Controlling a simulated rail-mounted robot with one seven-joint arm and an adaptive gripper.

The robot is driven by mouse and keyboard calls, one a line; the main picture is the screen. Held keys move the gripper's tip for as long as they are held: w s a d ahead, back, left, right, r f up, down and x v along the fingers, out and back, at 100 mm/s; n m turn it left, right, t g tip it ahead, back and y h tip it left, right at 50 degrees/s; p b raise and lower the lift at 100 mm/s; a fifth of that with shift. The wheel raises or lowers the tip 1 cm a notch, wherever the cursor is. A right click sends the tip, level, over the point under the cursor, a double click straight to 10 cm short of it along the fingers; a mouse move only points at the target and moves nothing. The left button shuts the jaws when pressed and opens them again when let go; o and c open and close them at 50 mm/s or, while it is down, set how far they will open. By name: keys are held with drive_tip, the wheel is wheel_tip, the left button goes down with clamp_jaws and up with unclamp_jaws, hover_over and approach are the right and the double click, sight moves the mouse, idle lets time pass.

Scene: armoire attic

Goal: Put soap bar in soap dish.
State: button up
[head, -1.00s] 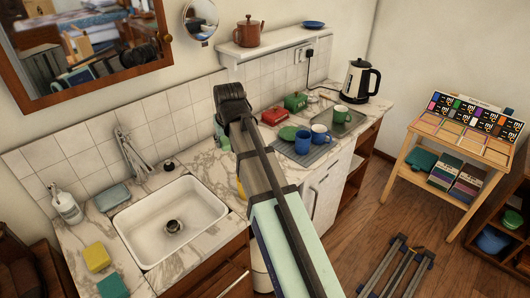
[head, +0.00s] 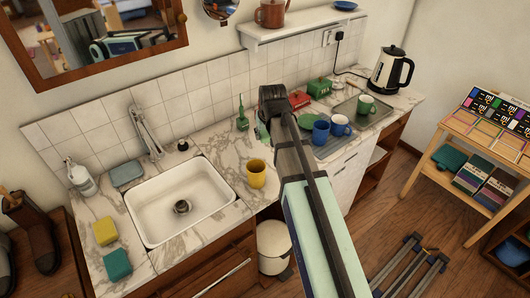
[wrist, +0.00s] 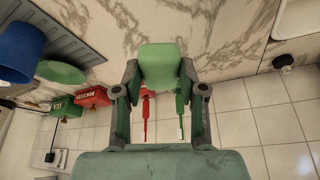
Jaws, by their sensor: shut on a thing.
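In the wrist view, a light green soap bar (wrist: 160,66) is held between the two fingers of my gripper (wrist: 160,88). My gripper is shut on it. In the head view, my gripper (head: 268,120) is over the counter to the right of the sink, and a green bit of the bar shows beside it, mostly hidden by my arm. A grey-blue dish that looks like the soap dish (head: 127,173) sits at the back left of the sink, well left of my gripper.
The sink (head: 180,205) with its tap (head: 147,135) lies between. A yellow mug (head: 256,173) stands right of the sink. A soap dispenser (head: 80,178), yellow sponge (head: 105,231) and teal sponge (head: 118,263) are at left.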

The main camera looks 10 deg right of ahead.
sight(264, 158)
drive_tip(key=shift+f+p, duration=1.1)
drive_tip(key=shift+f, duration=4.25)
drive_tip(key=shift+f, duration=0.1)
drive_tip(key=o, duration=1.2)
drive_tip(key=b+v, duration=0.2)
drive_tip(key=v, duration=0.9)
drive_tip(key=shift+s+r+b, duration=0.1)
drive_tip(key=shift+r+b, duration=0.2)
drive_tip(key=o, duration=0.6)
drive_tip(key=shift+s+r, duration=0.1)
drive_tip(key=shift+r, duration=0.15)
